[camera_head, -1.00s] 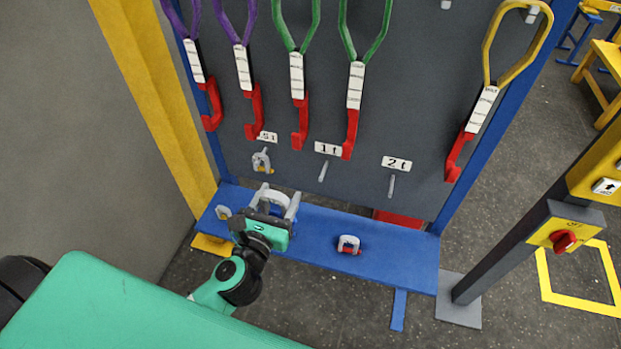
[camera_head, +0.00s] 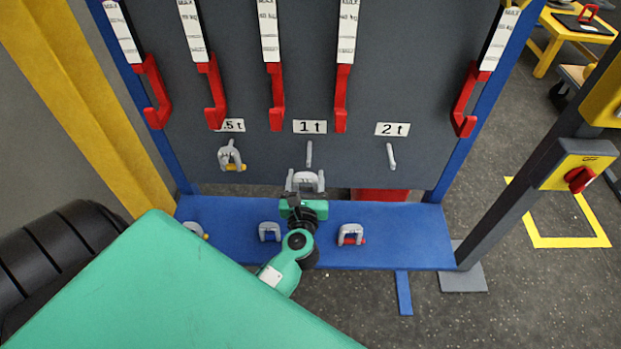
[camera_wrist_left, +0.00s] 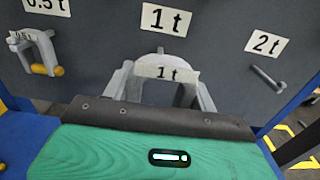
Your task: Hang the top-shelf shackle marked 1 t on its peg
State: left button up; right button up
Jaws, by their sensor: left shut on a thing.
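My left gripper (camera_head: 303,201) is shut on a grey shackle (camera_head: 306,181) marked 1 t. It holds the shackle up in front of the board, above the blue shelf (camera_head: 330,252). In the left wrist view the shackle (camera_wrist_left: 165,77) stands upright with its arch on top, and the gripper hides its lower part. The 1 t peg (camera_head: 309,153) sticks out under the 1 t label (camera_head: 310,127), above the shackle in the head view and apart from it. In the wrist view the shackle's arch largely hides that peg. My right gripper is not in view.
A shackle hangs at the 0.5 t label (camera_head: 229,155). The 2 t peg (camera_head: 391,156) is bare. Other shackles lie on the shelf, one left (camera_head: 269,232) and one right (camera_head: 350,235) of my arm. Red hooks (camera_head: 275,97) hang above the labels.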

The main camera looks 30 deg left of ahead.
aim_at(308, 165)
pick_arm(q)
jog(key=shift+w+d+f, duration=0.1)
jog(key=shift+w+f, duration=0.2)
jog(key=shift+w+a, duration=0.25)
jog(key=shift+w, duration=0.2)
jog(key=shift+f+x, duration=0.15)
jog(key=shift+x, duration=1.1)
jog(key=shift+f+x, duration=0.1)
jog(key=shift+x, duration=2.85)
jog(key=shift+w+a+f, duration=0.1)
jog(key=shift+a+f, duration=0.05)
jog(key=shift+f, duration=0.1)
jog(key=shift+w+a+f+b, duration=0.1)
jog(key=shift+w+f+b, duration=0.15)
jog(key=shift+b, duration=0.2)
jog(key=shift+w+a+f, duration=0.1)
jog(key=shift+w+f, duration=0.05)
jog(key=shift+f, duration=0.1)
jog(key=shift+w+a+f+b, duration=0.1)
jog(key=shift+f+b, duration=0.15)
jog(key=shift+b, duration=0.15)
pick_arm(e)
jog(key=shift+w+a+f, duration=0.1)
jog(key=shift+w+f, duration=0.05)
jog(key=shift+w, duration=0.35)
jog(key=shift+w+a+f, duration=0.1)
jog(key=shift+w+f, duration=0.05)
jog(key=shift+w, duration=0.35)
